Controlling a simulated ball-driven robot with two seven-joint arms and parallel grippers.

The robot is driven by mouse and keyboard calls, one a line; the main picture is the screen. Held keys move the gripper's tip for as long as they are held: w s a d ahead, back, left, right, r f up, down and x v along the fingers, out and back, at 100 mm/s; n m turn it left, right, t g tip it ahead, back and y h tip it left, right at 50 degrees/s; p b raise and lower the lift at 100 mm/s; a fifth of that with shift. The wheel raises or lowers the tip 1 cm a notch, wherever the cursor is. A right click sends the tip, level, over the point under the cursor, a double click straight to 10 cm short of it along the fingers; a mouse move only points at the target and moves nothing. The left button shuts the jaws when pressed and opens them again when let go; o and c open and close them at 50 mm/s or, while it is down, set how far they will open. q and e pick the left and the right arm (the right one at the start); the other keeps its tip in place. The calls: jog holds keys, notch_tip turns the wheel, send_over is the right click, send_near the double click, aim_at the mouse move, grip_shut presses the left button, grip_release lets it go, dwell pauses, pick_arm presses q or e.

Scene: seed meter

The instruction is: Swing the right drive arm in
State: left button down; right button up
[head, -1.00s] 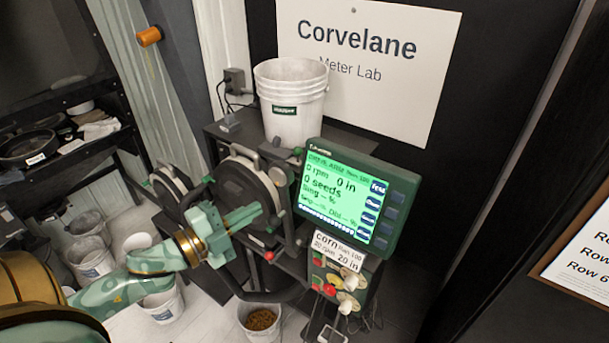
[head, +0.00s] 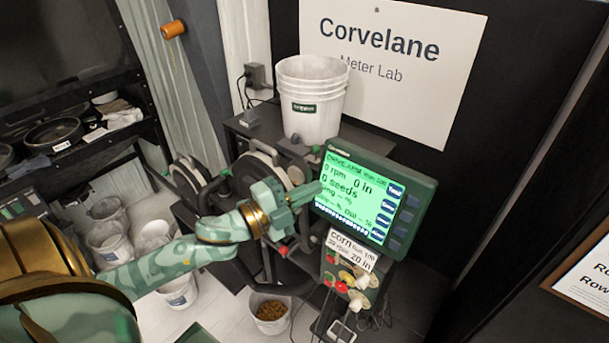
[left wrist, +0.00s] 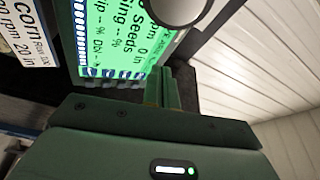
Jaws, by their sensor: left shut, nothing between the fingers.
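The meter stand holds two round dark discs with pale rims, a right one (head: 256,172) and a left one (head: 187,176). A dark bar (head: 207,192) stands between them. The right drive arm is not clear in the head view, since my left gripper (head: 314,191) covers the area right of the right disc. That gripper is shut and empty, its fingertips overlapping the left edge of the green monitor (head: 352,199). In the left wrist view the shut fingers (left wrist: 166,85) point toward the monitor's edge, and a round grey knob (left wrist: 177,8) shows beyond them. Contact cannot be told.
A white bucket (head: 311,100) stands on the stand. A control box (head: 347,277) with red and pale knobs hangs below the monitor. A bucket of grain (head: 270,314) is on the floor. A dark shelf (head: 75,140) stands at left, and a dark wall is at right.

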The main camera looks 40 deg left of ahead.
aim_at(304, 181)
pick_arm(q)
jog(key=w+a, duration=0.2)
jog(key=shift+w+a+f+p, duration=0.3)
jog(key=shift+a+f+p, duration=0.1)
jog(key=shift+w, duration=0.1)
